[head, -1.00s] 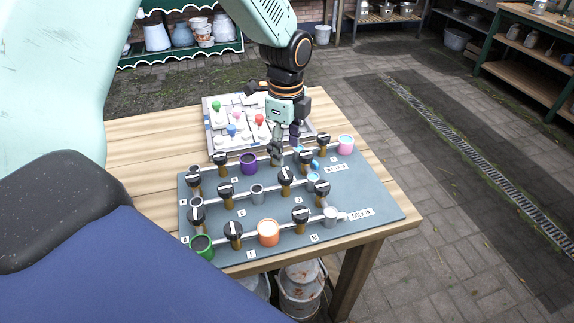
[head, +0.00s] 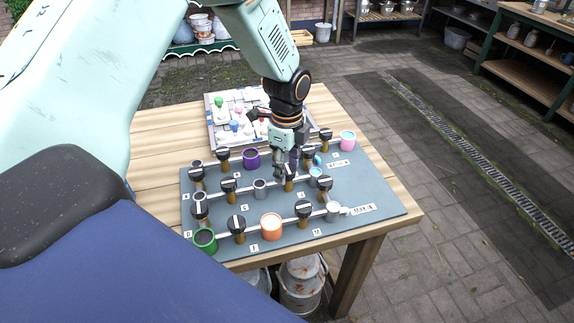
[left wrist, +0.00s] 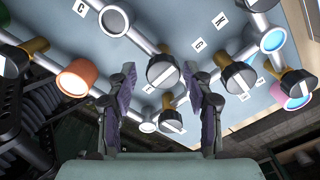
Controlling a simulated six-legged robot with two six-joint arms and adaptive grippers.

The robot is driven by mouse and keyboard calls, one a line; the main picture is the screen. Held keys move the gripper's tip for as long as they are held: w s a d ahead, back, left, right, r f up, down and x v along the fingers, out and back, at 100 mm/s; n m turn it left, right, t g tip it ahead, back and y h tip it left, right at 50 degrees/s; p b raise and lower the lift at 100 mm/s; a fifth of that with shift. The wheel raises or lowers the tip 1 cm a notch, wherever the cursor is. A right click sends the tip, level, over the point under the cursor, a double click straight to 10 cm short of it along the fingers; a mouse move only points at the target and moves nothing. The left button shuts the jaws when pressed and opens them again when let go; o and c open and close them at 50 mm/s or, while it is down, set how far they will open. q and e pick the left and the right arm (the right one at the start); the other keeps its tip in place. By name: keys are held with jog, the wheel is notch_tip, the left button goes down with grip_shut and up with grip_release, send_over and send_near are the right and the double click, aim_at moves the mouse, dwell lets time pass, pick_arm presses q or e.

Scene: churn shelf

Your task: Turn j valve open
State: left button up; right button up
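Several black valve knobs with white stripes stand on pipes on the grey-blue board (head: 375,206). I cannot make out a J label in either view. My left gripper (head: 288,168) is over the board's middle row, close to a knob (head: 290,184) that it partly covers. In the left wrist view my left gripper (left wrist: 165,105) has its two fingers apart with nothing held. One knob (left wrist: 163,72) shows between the fingers, another (left wrist: 172,122) lower between them, and one (left wrist: 238,78) right of the right finger. My right gripper is not in view.
Coloured cups stand among the pipes: purple (head: 251,159), orange (head: 271,227), green (head: 204,240) and pink (head: 347,141). Behind the board lies a white panel (head: 222,131) with coloured knobs. The wooden table (head: 160,150) has bare room at its left.

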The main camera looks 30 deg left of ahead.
pick_arm(q)
jog(key=shift+c, duration=0.8)
jog(key=shift+w+d+f, duration=0.1)
jog(key=shift+w+f, duration=0.05)
jog(key=shift+w, duration=0.1)
jog(key=c, duration=0.8)
jog(key=n+p, duration=0.2)
jog(key=n, duration=0.1)
jog(key=shift+r+p, duration=0.25)
jog(key=shift+p, duration=0.1)
jog(key=n+p, duration=0.3)
jog(key=n, duration=0.2)
jog(key=shift+n, duration=0.3)
jog(key=n+p, duration=0.2)
jog(key=n, duration=0.3)
jog(key=shift+p, duration=0.35)
jog(key=shift+f+n+p, duration=0.1)
jog(key=shift+n+p, duration=0.65)
jog(key=shift+n, duration=1.35)
